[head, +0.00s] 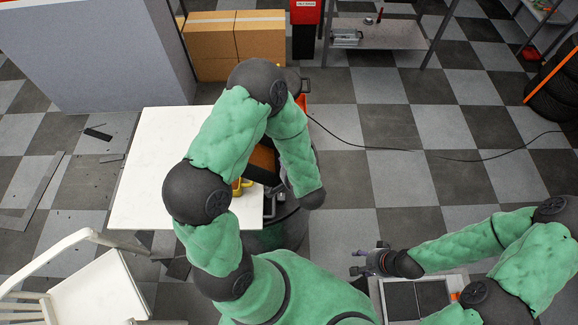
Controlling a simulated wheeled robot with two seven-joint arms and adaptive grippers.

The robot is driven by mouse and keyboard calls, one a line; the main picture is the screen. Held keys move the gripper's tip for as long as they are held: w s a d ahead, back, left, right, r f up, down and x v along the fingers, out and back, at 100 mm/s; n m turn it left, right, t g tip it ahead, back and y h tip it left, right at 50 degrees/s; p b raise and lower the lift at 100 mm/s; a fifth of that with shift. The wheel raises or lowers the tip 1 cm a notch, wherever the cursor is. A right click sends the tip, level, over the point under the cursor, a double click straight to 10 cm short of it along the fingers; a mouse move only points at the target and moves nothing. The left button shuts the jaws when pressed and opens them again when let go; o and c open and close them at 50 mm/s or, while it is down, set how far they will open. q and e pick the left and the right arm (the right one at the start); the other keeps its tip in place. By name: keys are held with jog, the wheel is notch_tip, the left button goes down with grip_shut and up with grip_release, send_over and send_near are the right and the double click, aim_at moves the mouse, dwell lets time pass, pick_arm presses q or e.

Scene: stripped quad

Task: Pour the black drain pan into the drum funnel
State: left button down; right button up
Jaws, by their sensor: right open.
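My right gripper (366,262) is open and empty at the lower right, beside a low tray-like unit with dark panels. My left arm bends over the right side of the white table, and its forearm points down near the table's right edge. A dark rounded body (280,234), possibly the drum, shows partly beside the table's right edge, mostly behind my left arm. I cannot pick out the black drain pan or the funnel for certain; my left arm covers much of that area.
The white table (148,165) is bare on its left. A yellow item (241,187) shows near its right edge. A white chair (95,285) stands at lower left, cardboard boxes (235,38) at the back. A black cable (370,148) crosses the open checkered floor.

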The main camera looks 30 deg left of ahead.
pick_arm(q)
jog(key=shift+w+d, duration=0.15)
jog(key=shift+w, duration=0.15)
dwell(0.5)
jog(key=shift+f+g, duration=0.15)
jog(key=shift+g, duration=0.15)
jog(key=shift+w+m, duration=0.1)
jog(key=shift+m, duration=0.2)
jog(key=shift+p, duration=0.3)
jog(key=shift+w+d+f, duration=0.1)
jog(key=shift+d, duration=0.05)
jog(key=shift+y, duration=0.3)
jog(key=shift+w+f, duration=0.1)
jog(key=shift+f, duration=0.05)
jog(key=shift+g, duration=0.3)
jog(key=shift+w+d+f+m, duration=0.1)
jog(key=shift+m, duration=0.2)
